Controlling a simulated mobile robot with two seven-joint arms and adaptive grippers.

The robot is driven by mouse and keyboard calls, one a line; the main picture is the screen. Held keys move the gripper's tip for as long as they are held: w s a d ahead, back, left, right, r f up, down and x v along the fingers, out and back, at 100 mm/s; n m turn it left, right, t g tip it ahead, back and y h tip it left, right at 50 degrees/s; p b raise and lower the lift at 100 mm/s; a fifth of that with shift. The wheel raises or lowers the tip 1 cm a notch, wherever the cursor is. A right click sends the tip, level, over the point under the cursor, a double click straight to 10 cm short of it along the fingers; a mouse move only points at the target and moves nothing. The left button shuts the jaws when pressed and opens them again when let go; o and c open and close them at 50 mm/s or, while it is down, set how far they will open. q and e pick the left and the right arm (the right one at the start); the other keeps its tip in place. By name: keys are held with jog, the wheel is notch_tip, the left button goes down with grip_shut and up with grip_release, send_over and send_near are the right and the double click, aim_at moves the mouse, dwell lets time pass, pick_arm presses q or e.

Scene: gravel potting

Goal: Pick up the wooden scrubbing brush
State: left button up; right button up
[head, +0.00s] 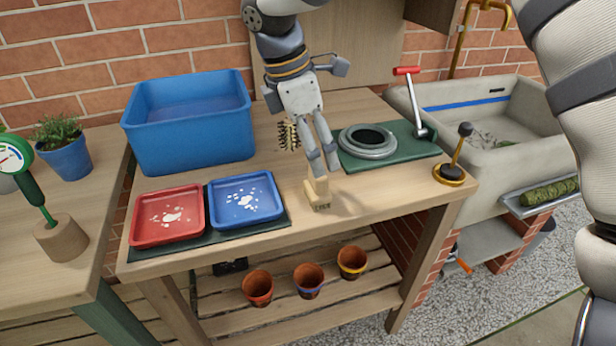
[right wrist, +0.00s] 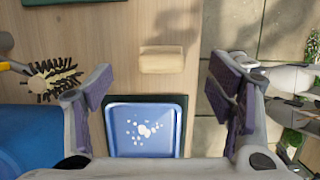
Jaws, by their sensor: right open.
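The wooden scrubbing brush (head: 316,194) is a small pale block with bristles along its lower side. It rests near the front edge of the potting table, right of the blue tray. In the right wrist view the brush (right wrist: 169,60) shows as a plain block beyond the gap between my fingers. My right gripper (head: 321,157) is open and empty, pointing down above the brush and overlapping its top in the head view. The fingers (right wrist: 163,88) stand wide apart in the right wrist view, touching nothing that I can see. My left gripper is not in view.
A round black-bristled brush (head: 289,135) is just behind the gripper. A blue tray (head: 246,219) and red tray (head: 168,238) lie on a green mat. A blue tub (head: 190,150) stands behind. Grey rings (head: 368,152) and a black-knobbed tool (head: 464,130) are to the right.

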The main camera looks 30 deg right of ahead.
aim_at(322, 184)
jog(key=x, duration=0.9)
jog(key=shift+a+f, duration=0.2)
jog(key=shift+a, duration=0.2)
jog(key=c, duration=1.3)
